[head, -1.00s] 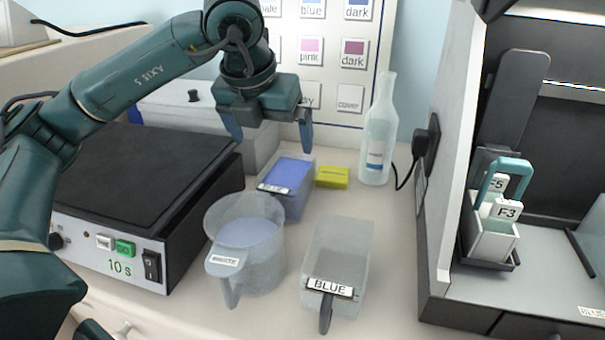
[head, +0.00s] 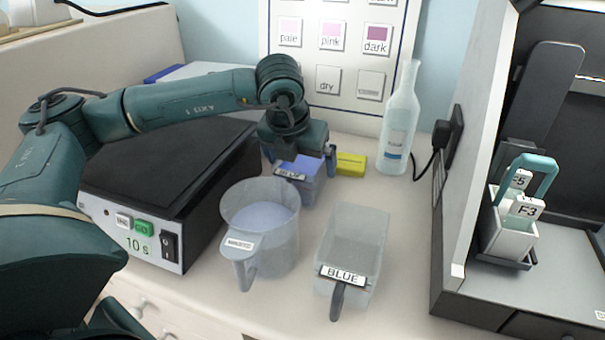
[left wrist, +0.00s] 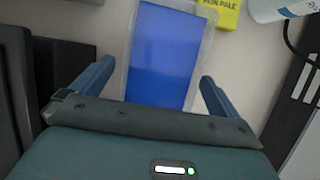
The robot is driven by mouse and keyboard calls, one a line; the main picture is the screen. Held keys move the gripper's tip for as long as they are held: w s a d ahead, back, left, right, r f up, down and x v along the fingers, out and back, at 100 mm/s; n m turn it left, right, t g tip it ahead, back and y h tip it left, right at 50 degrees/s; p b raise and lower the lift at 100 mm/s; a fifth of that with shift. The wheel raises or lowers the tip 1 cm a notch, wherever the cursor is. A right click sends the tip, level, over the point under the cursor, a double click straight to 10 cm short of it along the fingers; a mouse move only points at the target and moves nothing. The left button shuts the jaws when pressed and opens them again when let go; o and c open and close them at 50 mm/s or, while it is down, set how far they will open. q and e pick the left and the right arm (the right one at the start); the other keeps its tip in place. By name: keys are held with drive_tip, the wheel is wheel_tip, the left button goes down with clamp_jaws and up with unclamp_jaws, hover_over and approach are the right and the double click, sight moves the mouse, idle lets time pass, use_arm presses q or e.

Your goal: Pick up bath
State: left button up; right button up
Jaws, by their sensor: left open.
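A small clear bath filled with blue liquid (head: 308,186) stands on the bench behind the jug, with a label on its near side. My left gripper (head: 300,163) is open right above it, one finger at each side. In the left wrist view the blue-filled bath (left wrist: 160,55) lies between the two open fingers. The view does not show whether they touch its walls. A second clear bath labelled BLUE (head: 352,250) stands nearer the front and looks empty, with a dark handle towards me. My right gripper is not in view.
A clear jug labelled WASTE (head: 262,225) stands just in front of the blue-filled bath. A black-topped device (head: 165,170) is to the left. A yellow block (head: 351,163) and a bottle (head: 400,125) stand to the right. A dark-framed station holds a slide rack (head: 508,235).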

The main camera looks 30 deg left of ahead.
use_arm(q)
drive_tip(key=shift+w+f, duration=0.25)
drive_tip(key=shift+f, duration=0.3)
drive_tip(key=c, duration=1.5)
drive_tip(key=shift+r, duration=0.15)
